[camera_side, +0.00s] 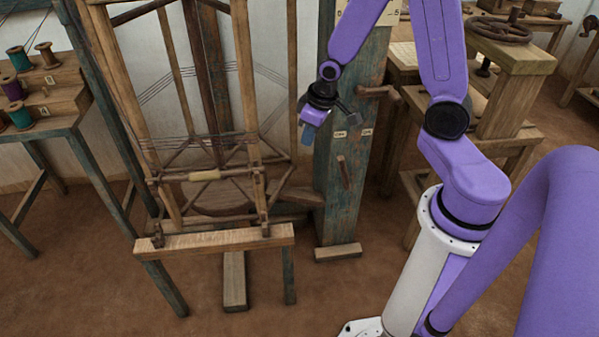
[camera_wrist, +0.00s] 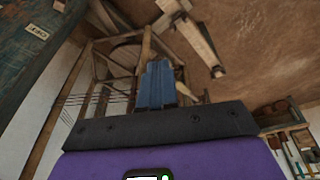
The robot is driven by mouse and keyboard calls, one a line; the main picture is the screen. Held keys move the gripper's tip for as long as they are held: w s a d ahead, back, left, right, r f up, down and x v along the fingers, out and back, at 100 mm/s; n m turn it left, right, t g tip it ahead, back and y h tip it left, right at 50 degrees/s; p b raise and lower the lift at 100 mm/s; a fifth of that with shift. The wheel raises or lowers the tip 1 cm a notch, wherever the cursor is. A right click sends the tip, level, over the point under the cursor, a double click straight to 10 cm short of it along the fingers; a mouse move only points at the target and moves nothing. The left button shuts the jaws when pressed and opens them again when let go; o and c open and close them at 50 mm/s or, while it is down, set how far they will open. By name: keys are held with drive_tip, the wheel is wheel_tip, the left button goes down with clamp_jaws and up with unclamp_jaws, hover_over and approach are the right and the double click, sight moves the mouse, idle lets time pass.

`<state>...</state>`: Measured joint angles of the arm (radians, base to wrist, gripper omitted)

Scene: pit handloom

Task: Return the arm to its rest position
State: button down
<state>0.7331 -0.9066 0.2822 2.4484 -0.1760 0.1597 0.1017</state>
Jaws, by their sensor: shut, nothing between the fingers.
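My purple arm is raised and bent, and its end reaches left toward the post. My gripper (camera_side: 304,135) hangs in the air in front of the blue-green post (camera_side: 350,205), pointing down and empty. In the wrist view its blue fingers (camera_wrist: 156,68) are together with nothing between them. The post carries two small labels (camera_side: 353,133), a wooden side lever (camera_side: 376,92) and a short wooden peg (camera_side: 343,172). Depth between the gripper and the post is hard to tell.
The wooden loom frame (camera_side: 215,242) with stretched threads stands left of the gripper. A table with thread spools (camera_side: 20,60) is at far left. A wooden stand (camera_side: 520,62) with a handwheel (camera_side: 498,30) is behind my arm. The floor in front is mostly open.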

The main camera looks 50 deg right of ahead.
drive_tip(key=s+a+r+n+g, duration=0.1)
drive_tip(key=s+a+r+n, duration=0.2)
drive_tip(key=s, duration=0.4)
drive_tip(key=s+a+r+n+g, duration=0.1)
drive_tip(key=s+a+r+n, duration=0.2)
drive_tip(key=s, duration=0.4)
drive_tip(key=s+a+r+n, duration=0.3)
drive_tip(key=s+r, duration=0.1)
drive_tip(key=s, duration=0.4)
drive_tip(key=shift+a+r+n+g, duration=0.35)
drive_tip(key=shift+a+n+g, duration=0.05)
